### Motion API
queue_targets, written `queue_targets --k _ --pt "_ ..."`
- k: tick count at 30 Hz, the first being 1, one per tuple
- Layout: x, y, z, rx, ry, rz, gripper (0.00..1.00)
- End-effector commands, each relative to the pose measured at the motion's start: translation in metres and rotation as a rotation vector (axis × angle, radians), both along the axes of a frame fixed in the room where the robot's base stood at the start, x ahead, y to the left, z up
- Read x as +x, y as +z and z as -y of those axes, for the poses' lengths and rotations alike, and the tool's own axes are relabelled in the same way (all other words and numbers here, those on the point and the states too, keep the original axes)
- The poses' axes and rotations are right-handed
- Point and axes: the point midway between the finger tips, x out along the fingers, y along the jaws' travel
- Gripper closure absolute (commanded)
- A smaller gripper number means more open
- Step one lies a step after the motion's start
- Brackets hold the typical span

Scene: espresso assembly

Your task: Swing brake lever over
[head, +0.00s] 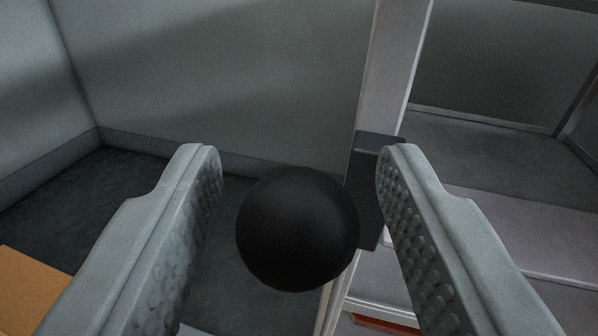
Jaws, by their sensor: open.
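The brake lever shows as a round black knob (297,230) in the head view, near the picture's middle. My gripper (298,165) is open, with one studded grey finger on each side of the knob. A dark block (372,165) sits on a light upright post behind the knob, partly covered by the right finger. The lever's shaft is mostly hidden by the knob.
A light upright post (392,70) rises behind the right finger. Grey walls (220,70) meet in a corner at the left, above a dark floor (75,200). An orange-brown surface (30,292) lies at lower left. Pale steps or ledges (515,230) lie at the right.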

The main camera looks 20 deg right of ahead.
Motion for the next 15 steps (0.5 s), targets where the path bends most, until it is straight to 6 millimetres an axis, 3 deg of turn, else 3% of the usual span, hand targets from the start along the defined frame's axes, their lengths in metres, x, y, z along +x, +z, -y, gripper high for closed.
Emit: queue_targets --k 3,10,15 --pt "-0.0002 0.0001 -0.0001 0.000 0.000 0.000 0.53" --pt "-0.0003 0.0002 -0.0001 0.000 0.000 0.000 0.98" --pt "-0.0003 0.0000 -0.0002 0.000 0.000 0.001 1.00"
